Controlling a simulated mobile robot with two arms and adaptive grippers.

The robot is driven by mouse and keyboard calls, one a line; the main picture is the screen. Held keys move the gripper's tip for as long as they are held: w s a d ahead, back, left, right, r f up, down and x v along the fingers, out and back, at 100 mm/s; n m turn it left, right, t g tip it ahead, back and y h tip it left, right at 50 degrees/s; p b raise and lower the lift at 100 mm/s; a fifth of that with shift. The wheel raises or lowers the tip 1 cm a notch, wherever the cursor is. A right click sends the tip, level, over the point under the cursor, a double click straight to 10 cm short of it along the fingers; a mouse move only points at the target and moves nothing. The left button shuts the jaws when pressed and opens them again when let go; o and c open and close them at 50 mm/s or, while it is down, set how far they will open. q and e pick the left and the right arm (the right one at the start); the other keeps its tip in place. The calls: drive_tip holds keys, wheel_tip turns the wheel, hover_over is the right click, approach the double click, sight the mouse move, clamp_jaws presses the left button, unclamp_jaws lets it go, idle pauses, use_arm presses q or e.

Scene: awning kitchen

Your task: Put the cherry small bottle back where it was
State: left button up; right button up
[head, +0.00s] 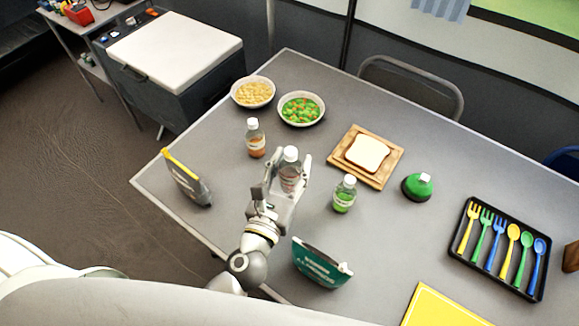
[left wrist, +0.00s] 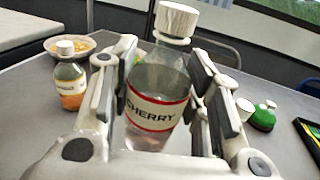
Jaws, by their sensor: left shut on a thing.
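The cherry small bottle (head: 289,172) is clear with a white cap and a label reading CHERRY. It stands between the fingers of my left gripper (head: 284,183), over the grey table. The left wrist view shows the bottle (left wrist: 157,105) roughly upright, a little tilted, between the pads of the gripper (left wrist: 165,95). My left gripper is shut on it. Whether the bottle's base touches the table is hidden by the gripper. My right gripper is not in view.
An orange-filled bottle (head: 255,138) stands left of the gripper and a green one (head: 344,194) right. Two bowls (head: 253,92) (head: 301,108) and a bread board (head: 389,172) lie behind. A grey pouch (head: 187,178) and teal pouch (head: 320,263) stand near the front edge.

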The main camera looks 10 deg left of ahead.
use_arm(q)
drive_tip(key=w+f+b, duration=0.1)
drive_tip(key=f, duration=0.2)
drive_tip(key=w+a+f+b, duration=0.1)
drive_tip(key=w+f+b, duration=0.1)
drive_tip(key=f, duration=0.1)
drive_tip(key=w+f+b, duration=0.2)
drive_tip(key=shift+w+a+f, duration=0.15)
drive_tip(key=shift+a+f, duration=0.05)
drive_tip(key=shift+f, duration=0.4)
drive_tip(key=shift+f+b, duration=0.25)
drive_tip(key=shift+b, duration=0.05)
drive_tip(key=o, duration=1)
drive_tip(key=shift+r, duration=0.1)
